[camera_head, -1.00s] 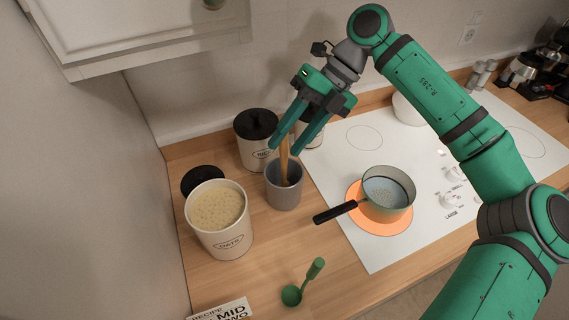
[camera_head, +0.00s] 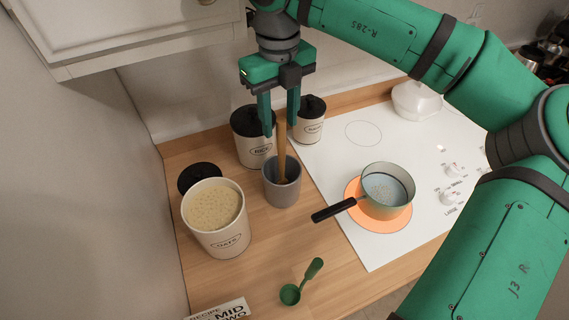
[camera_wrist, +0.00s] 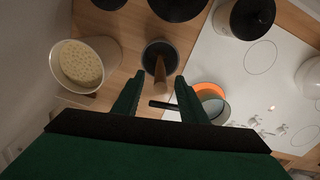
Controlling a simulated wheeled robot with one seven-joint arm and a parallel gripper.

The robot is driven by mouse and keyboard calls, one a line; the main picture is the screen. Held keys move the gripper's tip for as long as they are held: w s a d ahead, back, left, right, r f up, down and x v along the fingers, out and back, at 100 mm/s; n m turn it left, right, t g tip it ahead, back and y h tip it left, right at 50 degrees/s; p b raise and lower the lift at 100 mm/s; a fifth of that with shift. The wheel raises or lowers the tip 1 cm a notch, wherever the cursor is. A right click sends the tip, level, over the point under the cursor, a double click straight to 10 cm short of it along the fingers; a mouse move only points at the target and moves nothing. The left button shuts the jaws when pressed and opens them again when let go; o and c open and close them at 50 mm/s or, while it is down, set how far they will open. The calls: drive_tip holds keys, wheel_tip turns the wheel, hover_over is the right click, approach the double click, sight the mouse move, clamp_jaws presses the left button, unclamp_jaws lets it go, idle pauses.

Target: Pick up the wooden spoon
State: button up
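The wooden spoon (camera_head: 282,150) stands handle up in a grey cup (camera_head: 283,192) on the wooden counter. Its lower end is hidden inside the cup. My gripper (camera_head: 280,132) points down over the cup with its fingers apart, and the top of the handle is between or close to the fingers in the head view. In the wrist view the spoon (camera_wrist: 160,68) rises from the cup (camera_wrist: 160,49) toward the gap between the fingertips (camera_wrist: 157,82). The fingers do not appear closed on it.
An open oats canister (camera_head: 217,243) stands left of the cup, a rice canister (camera_head: 252,148) behind it, and another lidded canister (camera_head: 308,130) behind right. A pot (camera_head: 388,202) sits on the glowing burner, its handle pointing toward the cup. A green scoop (camera_head: 290,294) lies in front.

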sight(281, 144)
drive_tip(key=shift+s+a+f, duration=0.1)
drive_tip(key=shift+a+f, duration=0.05)
drive_tip(key=shift+f, duration=0.45)
drive_tip(key=shift+a+f, duration=0.1)
drive_tip(key=shift+f, duration=0.5)
drive_tip(key=shift+d+f, duration=0.2)
drive_tip(key=shift+f, duration=1.15)
drive_tip(key=shift+d+f, duration=0.2)
drive_tip(key=shift+f, duration=1.15)
clamp_jaws()
